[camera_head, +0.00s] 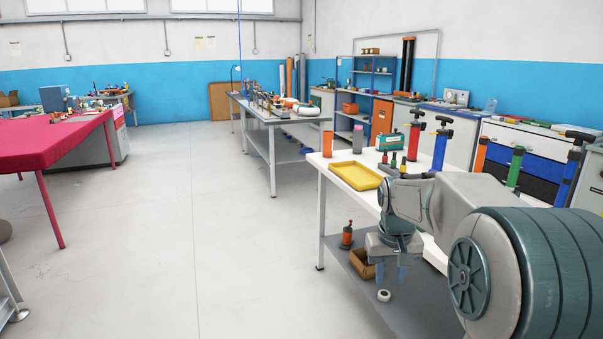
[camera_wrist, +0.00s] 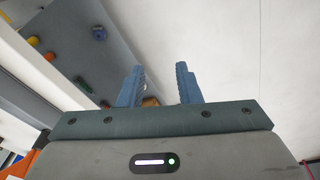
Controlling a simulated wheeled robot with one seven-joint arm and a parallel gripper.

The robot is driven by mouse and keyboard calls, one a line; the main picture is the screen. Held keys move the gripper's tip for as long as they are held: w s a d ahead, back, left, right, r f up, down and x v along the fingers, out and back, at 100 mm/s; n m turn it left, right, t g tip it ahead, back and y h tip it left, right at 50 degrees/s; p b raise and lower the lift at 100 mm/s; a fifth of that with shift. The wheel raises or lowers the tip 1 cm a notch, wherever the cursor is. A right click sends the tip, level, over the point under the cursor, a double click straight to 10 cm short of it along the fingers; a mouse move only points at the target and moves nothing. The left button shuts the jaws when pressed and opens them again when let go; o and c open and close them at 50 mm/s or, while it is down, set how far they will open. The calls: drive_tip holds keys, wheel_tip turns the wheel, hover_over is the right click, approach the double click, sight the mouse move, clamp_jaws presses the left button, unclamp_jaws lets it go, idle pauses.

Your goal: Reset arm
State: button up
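My gripper (camera_head: 391,280) hangs fingers-down beside the front edge of the white workbench (camera_head: 330,178), at the end of my bent arm. In the wrist view my gripper (camera_wrist: 159,68) has its two blue fingers spread apart, with nothing held between them. The floor and the bench's lower shelf show beyond the fingers.
A yellow tray (camera_head: 356,176), an orange cup (camera_head: 327,144) and several pumps stand on the bench. The grey lower shelf (camera_head: 350,268) holds a cardboard box (camera_head: 361,263) and a white roll (camera_head: 384,295). A red-covered table (camera_head: 50,145) stands left; the floor between is clear.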

drive_tip(key=s+a+r+p, duration=0.1)
drive_tip(key=s+r+p, duration=0.2)
drive_tip(key=s, duration=0.5)
drive_tip(key=s+a+r+p, duration=0.2)
drive_tip(key=s+r+p, duration=0.1)
drive_tip(key=s, duration=0.5)
drive_tip(key=s+a+r+t+p, duration=0.1)
drive_tip(key=s+r+p, duration=0.3)
drive_tip(key=s, duration=0.4)
drive_tip(key=shift+s+a+y+p, duration=0.25)
drive_tip(key=shift+y+p, duration=0.15)
drive_tip(key=shift+p, duration=0.4)
